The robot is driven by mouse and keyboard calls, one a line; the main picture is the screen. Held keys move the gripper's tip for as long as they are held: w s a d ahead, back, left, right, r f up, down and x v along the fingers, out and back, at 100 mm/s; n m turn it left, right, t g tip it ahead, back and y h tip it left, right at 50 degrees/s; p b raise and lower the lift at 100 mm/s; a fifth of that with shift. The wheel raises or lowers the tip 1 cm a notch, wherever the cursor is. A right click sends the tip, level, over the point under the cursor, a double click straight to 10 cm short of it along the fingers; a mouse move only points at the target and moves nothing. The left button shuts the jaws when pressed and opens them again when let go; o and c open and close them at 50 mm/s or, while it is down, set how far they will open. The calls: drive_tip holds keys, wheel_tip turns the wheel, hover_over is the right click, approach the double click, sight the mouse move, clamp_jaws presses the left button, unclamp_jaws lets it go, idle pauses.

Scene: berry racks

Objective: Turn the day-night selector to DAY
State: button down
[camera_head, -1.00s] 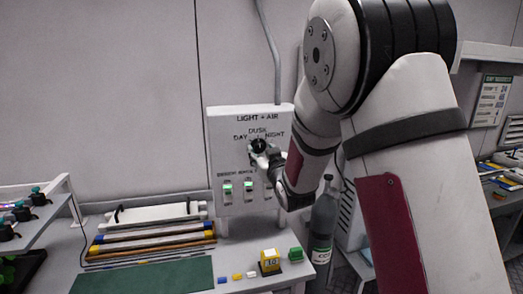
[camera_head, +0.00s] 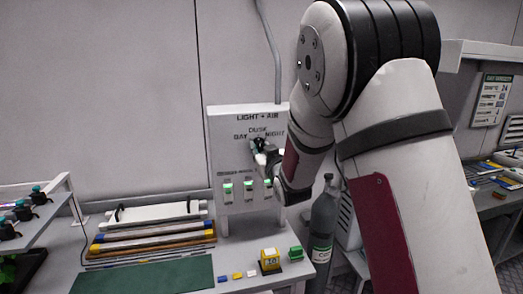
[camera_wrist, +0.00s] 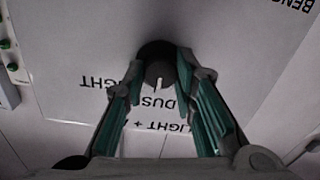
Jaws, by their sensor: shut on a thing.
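The day-night selector is a round dark knob (camera_wrist: 157,65) on the white "LIGHT + AIR" panel (camera_head: 226,122). In the wrist view its white pointer mark faces the DUSK label, which lies between DAY and NIGHT on the panel. In that view the lettering appears upside down, with NIGHT to the left of the knob. My gripper (camera_wrist: 158,78) is shut on the knob, with one green-padded finger on each side of it. In the head view my gripper partly covers the knob (camera_head: 257,144).
Green-lit switches (camera_head: 228,190) sit below the selector. A dark bottle (camera_head: 323,225) stands right of the panel. A yellow block (camera_head: 270,261), a green block (camera_head: 296,253) and small coloured pieces lie on the bench. A rack of rods (camera_head: 155,236) and a green mat (camera_head: 150,277) are at left.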

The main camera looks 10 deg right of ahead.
drive_tip(key=n, duration=0.5)
drive_tip(key=shift+a+b, duration=0.1)
drive_tip(key=shift+b, duration=0.25)
drive_tip(key=n, duration=0.4)
drive_tip(key=shift+n, duration=0.4)
drive_tip(key=c, duration=1.3)
unclamp_jaws()
drive_tip(key=s, duration=1.2)
drive_tip(key=shift+r, duration=0.15)
